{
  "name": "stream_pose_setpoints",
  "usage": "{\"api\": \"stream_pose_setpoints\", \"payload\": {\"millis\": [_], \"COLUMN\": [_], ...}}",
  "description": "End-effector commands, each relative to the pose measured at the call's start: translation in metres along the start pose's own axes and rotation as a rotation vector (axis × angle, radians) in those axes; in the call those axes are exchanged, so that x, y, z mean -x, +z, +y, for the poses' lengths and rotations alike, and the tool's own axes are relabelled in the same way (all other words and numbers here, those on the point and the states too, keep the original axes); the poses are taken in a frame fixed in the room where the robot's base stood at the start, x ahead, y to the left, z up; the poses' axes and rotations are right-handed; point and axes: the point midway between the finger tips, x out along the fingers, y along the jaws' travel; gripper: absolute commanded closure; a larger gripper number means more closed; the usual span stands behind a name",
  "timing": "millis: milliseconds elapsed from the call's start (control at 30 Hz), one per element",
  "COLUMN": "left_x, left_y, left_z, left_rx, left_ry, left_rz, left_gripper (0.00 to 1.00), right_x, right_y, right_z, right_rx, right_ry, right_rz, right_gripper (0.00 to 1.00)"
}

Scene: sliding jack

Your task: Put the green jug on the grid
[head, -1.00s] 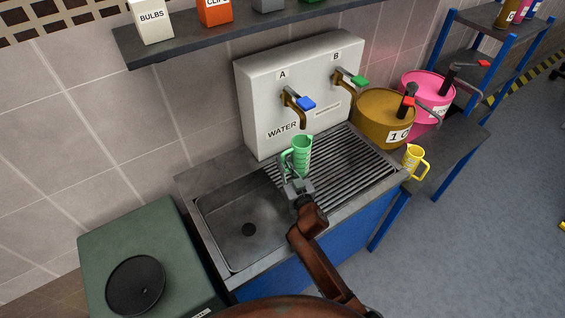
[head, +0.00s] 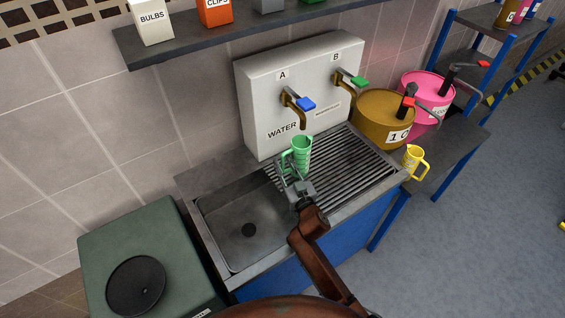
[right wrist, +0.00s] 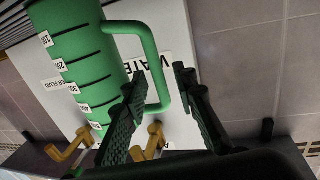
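The green jug (head: 302,157) stands upright at the left part of the ribbed grid (head: 352,172), in front of tap A. Its base is partly hidden in the head view, so I cannot see the contact clearly. In the right wrist view the jug (right wrist: 80,60) fills the left side, with its handle towards my fingers. My right gripper (head: 293,180) is at the handle side of the jug. In the wrist view the right gripper (right wrist: 160,75) has its fingers apart, with the handle between them and a gap visible. My left gripper is not in view.
A sink basin (head: 240,222) lies left of the grid. The white water panel with blue tap A (head: 305,103) and green tap B (head: 358,81) stands behind. A yellow jug (head: 413,161) and brown drum (head: 380,120) stand to the right. The grid's right part is clear.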

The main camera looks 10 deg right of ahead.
Motion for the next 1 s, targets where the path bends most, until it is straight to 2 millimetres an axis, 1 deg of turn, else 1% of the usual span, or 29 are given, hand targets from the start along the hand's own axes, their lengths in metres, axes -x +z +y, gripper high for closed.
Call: {"api": "stream_pose_setpoints", "payload": {"millis": [33, 300, 400, 500, 600, 700, 1000], "left_x": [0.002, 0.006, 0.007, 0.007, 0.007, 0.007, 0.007], "left_y": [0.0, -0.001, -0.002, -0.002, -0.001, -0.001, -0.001], "left_z": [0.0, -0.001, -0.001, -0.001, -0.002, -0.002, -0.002], "left_rx": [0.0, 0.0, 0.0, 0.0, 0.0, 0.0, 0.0], "left_ry": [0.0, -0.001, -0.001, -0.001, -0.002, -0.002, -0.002], "left_rz": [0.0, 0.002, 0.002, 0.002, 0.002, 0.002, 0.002], "left_gripper": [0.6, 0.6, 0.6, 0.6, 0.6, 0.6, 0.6], "right_x": [0.01, 0.067, 0.085, 0.098, 0.105, 0.109, 0.109], "right_y": [0.001, 0.002, 0.001, 0.001, 0.001, 0.001, 0.001], "right_z": [0.001, 0.0, 0.0, 0.0, 0.0, 0.0, 0.0], "right_rx": [-0.001, -0.002, -0.001, -0.002, -0.001, -0.001, -0.001], "right_ry": [0.001, 0.001, 0.001, 0.001, 0.001, 0.001, 0.001], "right_rz": [-0.003, -0.004, -0.003, -0.003, -0.002, -0.002, -0.001], "right_gripper": [0.74, 0.74, 0.74, 0.74, 0.74, 0.74, 0.74]}}
